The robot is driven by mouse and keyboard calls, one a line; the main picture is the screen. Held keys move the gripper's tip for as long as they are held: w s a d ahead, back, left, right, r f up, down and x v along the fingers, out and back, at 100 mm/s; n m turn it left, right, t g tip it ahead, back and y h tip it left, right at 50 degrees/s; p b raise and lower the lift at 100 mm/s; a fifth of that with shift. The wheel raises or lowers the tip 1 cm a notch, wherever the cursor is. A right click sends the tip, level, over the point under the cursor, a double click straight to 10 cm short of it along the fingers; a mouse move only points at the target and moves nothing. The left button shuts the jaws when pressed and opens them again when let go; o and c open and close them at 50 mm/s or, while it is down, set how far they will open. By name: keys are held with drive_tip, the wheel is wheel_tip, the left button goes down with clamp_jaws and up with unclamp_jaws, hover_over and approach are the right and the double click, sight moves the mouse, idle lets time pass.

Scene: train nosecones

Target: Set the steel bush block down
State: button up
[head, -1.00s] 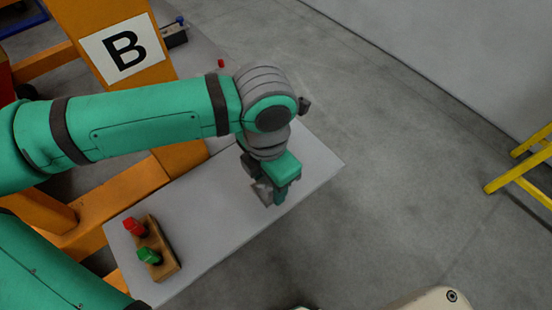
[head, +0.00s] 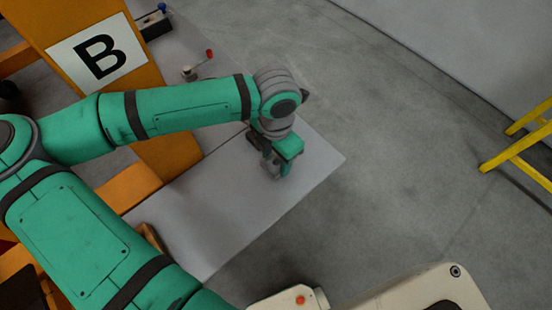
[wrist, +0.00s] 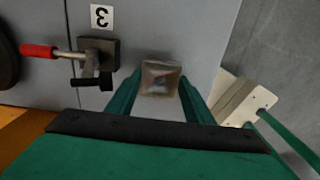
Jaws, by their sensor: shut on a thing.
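The steel bush block (wrist: 160,76) shows in the wrist view as a small square grey-brown piece between my two green fingertips. My gripper (wrist: 160,90) is shut on it. In the head view my gripper (head: 278,168) points down over the right part of the grey table (head: 220,210), near its right corner. The block is small and partly hidden by the gripper there. I cannot tell whether it touches the table.
A toggle clamp with a red handle (wrist: 38,51) stands beside a "3" label (wrist: 103,17), left of the block in the wrist view. An orange frame with a "B" plate (head: 97,52) stands at the head view's upper left. The table's middle looks clear.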

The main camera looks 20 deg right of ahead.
drive_tip(key=shift+a+f, duration=0.1)
drive_tip(key=shift+f, duration=0.85)
drive_tip(key=shift+s, duration=0.1)
drive_tip(key=shift+s, duration=0.1)
drive_tip(key=shift+f, duration=0.15)
drive_tip(key=o, duration=1.4)
